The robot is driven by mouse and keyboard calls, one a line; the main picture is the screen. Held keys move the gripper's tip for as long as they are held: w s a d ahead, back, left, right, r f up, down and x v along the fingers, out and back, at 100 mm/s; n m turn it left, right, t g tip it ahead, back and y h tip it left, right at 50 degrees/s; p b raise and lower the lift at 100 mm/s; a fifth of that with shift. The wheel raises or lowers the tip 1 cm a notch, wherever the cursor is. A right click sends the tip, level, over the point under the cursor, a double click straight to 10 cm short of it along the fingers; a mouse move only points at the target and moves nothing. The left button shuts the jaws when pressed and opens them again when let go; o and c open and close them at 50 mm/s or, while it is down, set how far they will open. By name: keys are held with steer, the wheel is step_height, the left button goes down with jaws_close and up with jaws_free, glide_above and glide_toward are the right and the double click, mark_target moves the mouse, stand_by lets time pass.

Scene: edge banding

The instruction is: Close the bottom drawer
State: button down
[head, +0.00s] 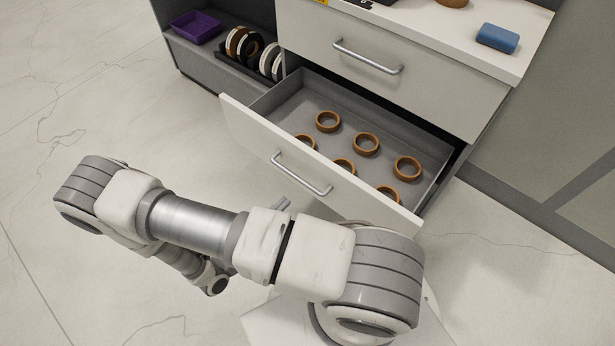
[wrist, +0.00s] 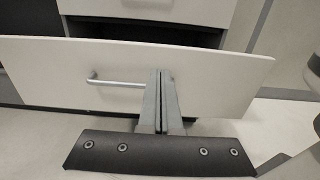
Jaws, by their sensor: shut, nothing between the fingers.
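The bottom drawer (head: 262,108) is pulled well out of the white cabinet, and its grey inside shows several brown rings (head: 366,143). Its silver bar handle (head: 302,174) is on the white front. In the wrist view the drawer front (wrist: 215,85) spans the picture, with the handle (wrist: 118,83) left of centre. My gripper (wrist: 161,75) is shut and empty, its fingertips pointing at the front just right of the handle. I cannot tell whether they touch it. In the head view my arm hides most of the gripper.
The upper drawer (head: 390,68) is shut above. An open shelf at left holds a purple tray (head: 196,27) and several rolls (head: 250,48). The pale floor (head: 130,110) left of the drawer is clear.

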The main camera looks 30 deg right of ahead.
mark_target(322, 163)
steer(key=b+x, duration=0.3)
steer(key=x, duration=1)
steer(key=shift+w+d, duration=0.15)
steer(key=shift+d, duration=0.3)
